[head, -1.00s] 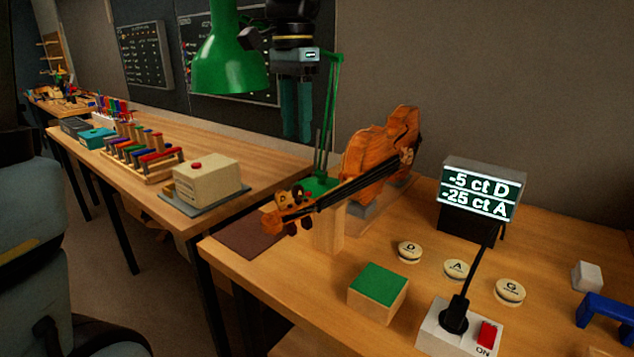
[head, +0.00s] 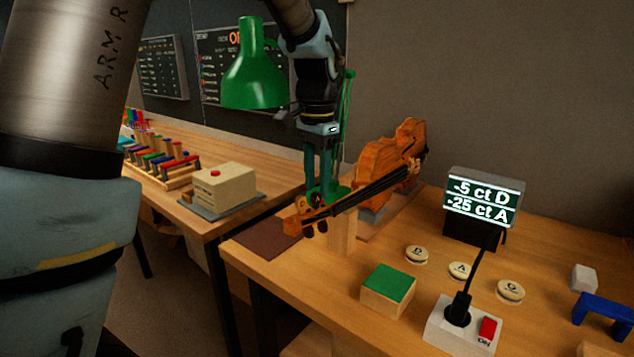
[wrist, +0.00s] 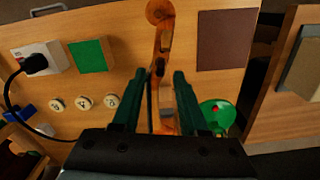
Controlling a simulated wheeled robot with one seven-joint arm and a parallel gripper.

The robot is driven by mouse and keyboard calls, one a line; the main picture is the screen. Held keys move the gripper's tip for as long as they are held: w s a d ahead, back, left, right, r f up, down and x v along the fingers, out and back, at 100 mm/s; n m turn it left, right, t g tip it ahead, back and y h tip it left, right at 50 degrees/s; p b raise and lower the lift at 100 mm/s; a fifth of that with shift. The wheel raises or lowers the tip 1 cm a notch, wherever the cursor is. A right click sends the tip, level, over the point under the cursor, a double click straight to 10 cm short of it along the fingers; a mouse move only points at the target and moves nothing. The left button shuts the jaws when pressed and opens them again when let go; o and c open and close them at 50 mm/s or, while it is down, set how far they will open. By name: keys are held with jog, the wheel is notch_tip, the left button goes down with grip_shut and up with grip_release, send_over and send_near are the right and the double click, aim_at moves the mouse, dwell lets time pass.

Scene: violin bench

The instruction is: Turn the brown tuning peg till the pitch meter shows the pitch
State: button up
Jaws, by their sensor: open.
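The violin (head: 388,155) rests on a stand on the bench, its scroll end toward the left front. Several small pegs (head: 309,231) stick out at the pegbox; they look dark, and I cannot tell which one is the brown peg. The pitch meter (head: 484,203) reads -5 ct D and -25 ct A. My gripper (head: 319,187) is open, pointing down just above and behind the pegbox. In the wrist view my gripper (wrist: 156,82) has its fingers apart on either side of the violin neck, holding nothing.
A green lamp (head: 254,80) stands close behind my gripper. Round buttons D (head: 417,254), A (head: 461,270) and G (head: 510,290), a green-topped block (head: 388,288) and a switch box (head: 460,327) are on the bench front. A blue bracket (head: 603,313) lies at right.

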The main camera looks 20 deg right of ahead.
jog(key=shift+f, duration=0.75)
jog(key=shift+c, duration=0.3)
grip_shut()
